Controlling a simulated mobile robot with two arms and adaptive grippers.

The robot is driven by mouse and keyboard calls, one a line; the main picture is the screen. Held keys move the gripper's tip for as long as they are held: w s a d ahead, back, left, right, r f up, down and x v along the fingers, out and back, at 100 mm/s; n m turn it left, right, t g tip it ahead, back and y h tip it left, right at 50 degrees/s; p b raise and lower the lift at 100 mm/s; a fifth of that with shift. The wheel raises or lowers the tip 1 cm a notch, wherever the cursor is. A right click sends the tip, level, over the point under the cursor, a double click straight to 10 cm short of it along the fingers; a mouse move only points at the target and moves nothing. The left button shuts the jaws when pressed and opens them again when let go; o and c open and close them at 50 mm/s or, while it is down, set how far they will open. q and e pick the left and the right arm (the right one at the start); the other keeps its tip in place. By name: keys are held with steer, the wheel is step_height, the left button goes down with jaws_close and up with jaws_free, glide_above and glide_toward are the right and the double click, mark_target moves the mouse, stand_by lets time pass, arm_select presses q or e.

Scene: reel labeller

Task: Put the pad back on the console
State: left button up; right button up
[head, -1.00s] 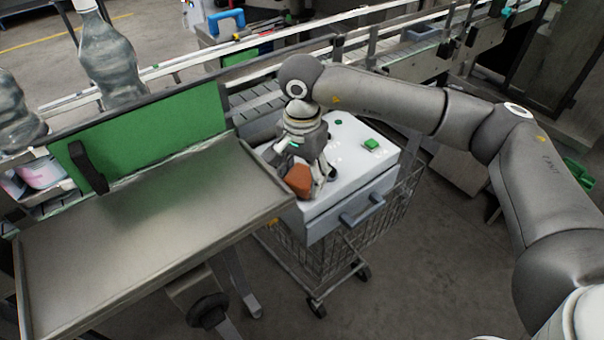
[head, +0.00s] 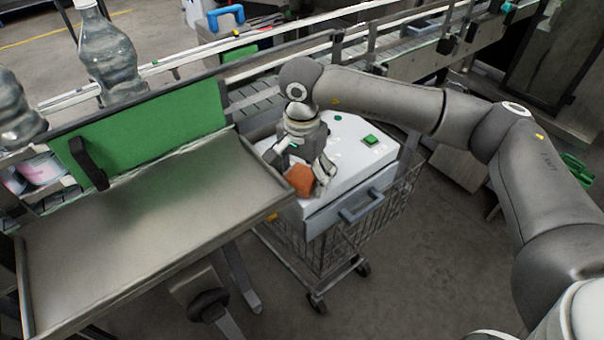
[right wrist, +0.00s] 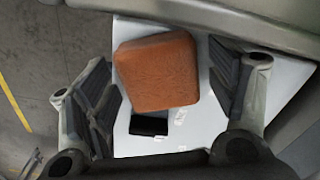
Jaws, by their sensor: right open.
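The pad is an orange-brown block with rounded corners (right wrist: 158,72), seen in the right wrist view between my open fingers. It also shows in the head view (head: 301,181), partly hidden by my right gripper (head: 306,172). The white console (head: 345,150), with green buttons on top and a grey handle in front, stands under the gripper; its white top also shows in the right wrist view (right wrist: 190,138). The right gripper (right wrist: 165,95) is open, a finger on each side of the pad, with gaps visible. Whether the pad touches the console top I cannot tell. My left gripper is not in view.
A steel tray table (head: 150,225) with a green back panel (head: 150,140) stands left, its edge close to the gripper. The console sits on a wire cart (head: 315,250). A conveyor (head: 400,45) runs behind. A small black rectangle (right wrist: 148,125) lies near the pad.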

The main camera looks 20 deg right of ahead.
mark_target(302, 175)
step_height(302, 175, up, 12)
steer(key=b, duration=0.3)
stand_by(0.5)
